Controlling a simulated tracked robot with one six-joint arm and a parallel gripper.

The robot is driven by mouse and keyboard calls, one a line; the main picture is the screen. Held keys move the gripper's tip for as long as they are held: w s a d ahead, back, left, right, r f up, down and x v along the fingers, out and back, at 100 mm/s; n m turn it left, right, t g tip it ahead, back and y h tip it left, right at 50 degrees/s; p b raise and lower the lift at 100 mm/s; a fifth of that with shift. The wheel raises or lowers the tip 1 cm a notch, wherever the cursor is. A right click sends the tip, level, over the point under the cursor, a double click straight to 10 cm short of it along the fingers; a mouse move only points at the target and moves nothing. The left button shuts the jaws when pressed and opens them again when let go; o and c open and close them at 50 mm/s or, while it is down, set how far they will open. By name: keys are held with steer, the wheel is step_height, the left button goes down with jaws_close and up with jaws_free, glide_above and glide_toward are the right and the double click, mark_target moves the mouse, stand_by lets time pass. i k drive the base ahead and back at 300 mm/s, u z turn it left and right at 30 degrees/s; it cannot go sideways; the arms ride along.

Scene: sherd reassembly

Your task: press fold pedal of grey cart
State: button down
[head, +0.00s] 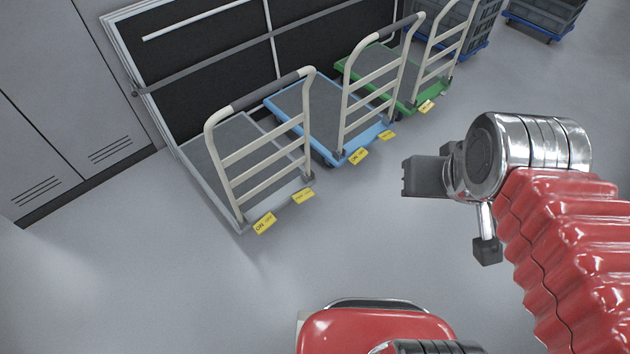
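The grey cart (200,165) stands at the left of the row, its grey deck flat on the floor and its cream push handle (262,143) upright at the near end. Two yellow pedals sit low at that end. The left pedal (264,223) appears to read ON and OFF. The right pedal (303,196) has lettering too small to read. My gripper (412,176) is in the air to the right of the grey cart, well apart from both pedals. Its dark end points left; whether its fingers are open or shut is unclear.
A blue cart (292,103) and a green cart (350,68) stand to the right with similar handles and yellow pedals. Stacked grey crates (482,28) are behind. Grey lockers (60,90) line the left. The floor in front of the carts (200,290) is clear.

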mark_target(299, 198)
steer(key=i, duration=0.75)
steer(key=u, duration=0.6)
steer(key=i, duration=0.55)
steer(key=u, duration=0.3)
